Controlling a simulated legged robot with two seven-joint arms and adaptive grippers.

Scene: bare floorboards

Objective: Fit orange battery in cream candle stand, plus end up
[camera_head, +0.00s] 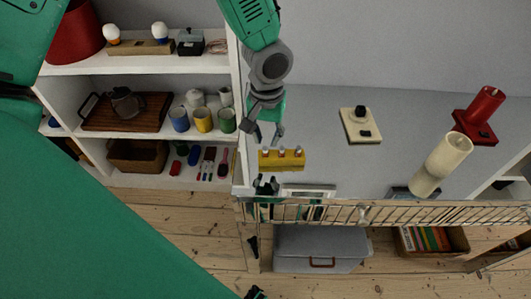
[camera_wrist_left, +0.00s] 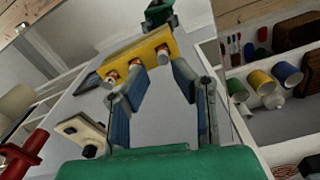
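A yellow block (camera_head: 282,161) holds three small upright cells with pale tops, and it also shows in the wrist view (camera_wrist_left: 150,50). Orange-red shows around the cells in the wrist view; I cannot tell which is the orange battery. My left gripper (camera_head: 265,136) is open and empty just above the block, its fingers (camera_wrist_left: 158,88) spread on the near side of it. The cream candle stand (camera_head: 354,136) seems to be the flat base with two black parts, right of the block; it also shows in the wrist view (camera_wrist_left: 70,127). My right gripper is not in view.
A cream cylinder (camera_head: 441,164) and a red candle stand (camera_head: 478,118) stand at the right of the grey tabletop. A green-and-black thing (camera_head: 266,187) is close by the block. A wire rail (camera_head: 390,211) runs along one edge. Shelves with cups (camera_head: 202,120) are at left.

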